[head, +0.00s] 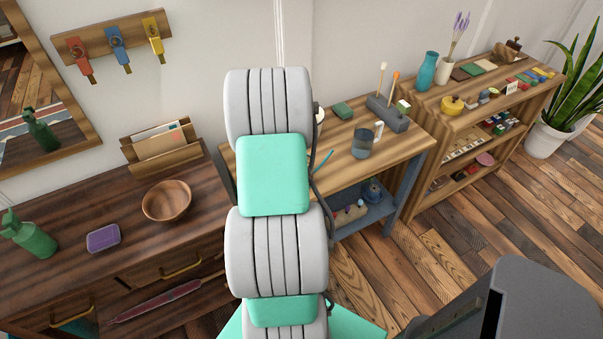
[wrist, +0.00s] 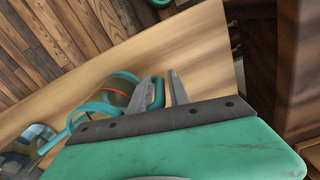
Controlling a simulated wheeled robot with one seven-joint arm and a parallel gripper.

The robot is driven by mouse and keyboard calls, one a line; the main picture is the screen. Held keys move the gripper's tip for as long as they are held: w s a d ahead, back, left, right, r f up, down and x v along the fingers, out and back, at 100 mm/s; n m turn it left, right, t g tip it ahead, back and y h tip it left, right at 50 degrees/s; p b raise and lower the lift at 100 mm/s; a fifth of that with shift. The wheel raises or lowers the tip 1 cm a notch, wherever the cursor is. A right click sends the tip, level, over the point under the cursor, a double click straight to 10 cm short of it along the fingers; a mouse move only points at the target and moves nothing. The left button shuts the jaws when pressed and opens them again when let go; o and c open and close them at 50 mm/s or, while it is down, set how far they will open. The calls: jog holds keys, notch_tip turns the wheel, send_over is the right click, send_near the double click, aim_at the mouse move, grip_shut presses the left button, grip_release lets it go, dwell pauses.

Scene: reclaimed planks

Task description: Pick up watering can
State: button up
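The watering can (wrist: 120,88) appears in the wrist view as a see-through body with a teal rim, a red line and teal curved parts to its left. It stands on a light wooden tabletop (wrist: 205,45). My gripper (wrist: 165,80) is open at its right side, with the teal upright handle between the fingers. A gap shows between the handle and the right finger; I cannot tell whether the left finger touches it. In the head view my arm hides the gripper and most of the can; only a thin teal piece, likely its spout (head: 323,160), shows.
A blue-grey jug (head: 364,143) and a grey block holding brushes (head: 388,113) stand on the same table, right of my arm. A dark cabinet with a wooden bowl (head: 166,201) is at left. A shelf unit (head: 425,98) stands at right. Plank floor (head: 455,250) is open in front.

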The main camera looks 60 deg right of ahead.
jog(key=shift+c, duration=0.4)
grip_shut()
dwell(0.9)
